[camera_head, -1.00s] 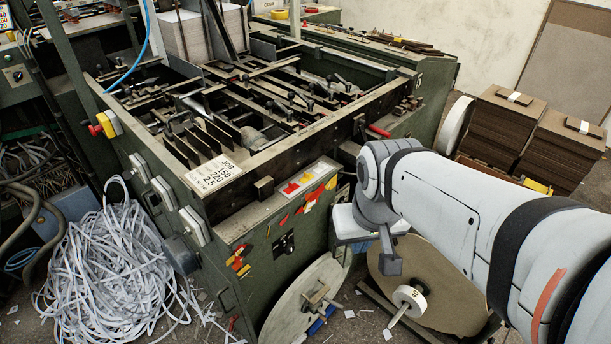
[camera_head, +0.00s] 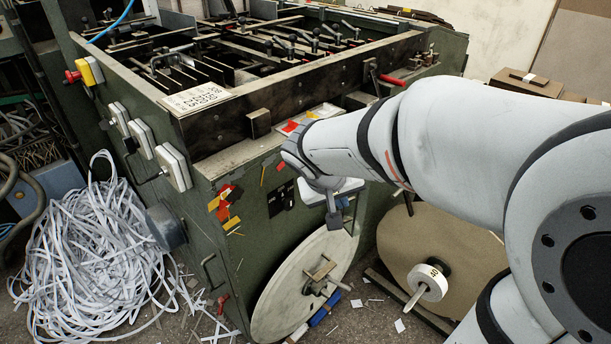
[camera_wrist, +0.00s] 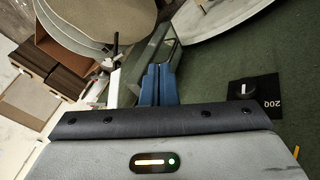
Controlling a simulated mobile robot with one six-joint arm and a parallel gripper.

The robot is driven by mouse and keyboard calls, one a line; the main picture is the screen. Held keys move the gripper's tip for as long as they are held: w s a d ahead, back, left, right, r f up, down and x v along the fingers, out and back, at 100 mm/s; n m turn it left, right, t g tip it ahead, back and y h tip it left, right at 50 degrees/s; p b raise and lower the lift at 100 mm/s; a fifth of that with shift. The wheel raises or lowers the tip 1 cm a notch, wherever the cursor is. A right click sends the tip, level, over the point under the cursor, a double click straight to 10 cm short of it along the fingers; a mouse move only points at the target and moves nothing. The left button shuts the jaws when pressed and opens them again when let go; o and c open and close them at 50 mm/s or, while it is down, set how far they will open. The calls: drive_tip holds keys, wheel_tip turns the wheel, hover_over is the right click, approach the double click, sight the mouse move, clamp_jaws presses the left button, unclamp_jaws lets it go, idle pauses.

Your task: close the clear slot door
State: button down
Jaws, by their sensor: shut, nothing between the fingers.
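In the wrist view, what looks like the clear slot door (camera_wrist: 168,34) is a see-through pane with a greenish edge at top centre. My gripper (camera_wrist: 157,68) shows as two blue fingers pressed together with nothing between them. The fingertips are at the pane's lower end; I cannot tell whether they touch it. In the head view, my arm and wrist are in front of the green machine's (camera_head: 225,170) near face.
A large pale disc (camera_head: 290,290) and a brown reel (camera_head: 450,250) stand low by the machine. White strips (camera_head: 85,250) are heaped on the floor at left. A black plate with a knob (camera_wrist: 255,95) is right of the fingers. Brown board stacks (camera_head: 520,85) are at back right.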

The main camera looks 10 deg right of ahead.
drive_tip(key=w+d+f+t+b, duration=0.1)
drive_tip(key=w+f+b, duration=0.6)
drive_tip(key=f, duration=0.7)
drive_tip(key=shift+w+h, duration=0.3)
drive_tip(key=shift+w, duration=0.55)
drive_tip(key=shift+d, duration=0.1)
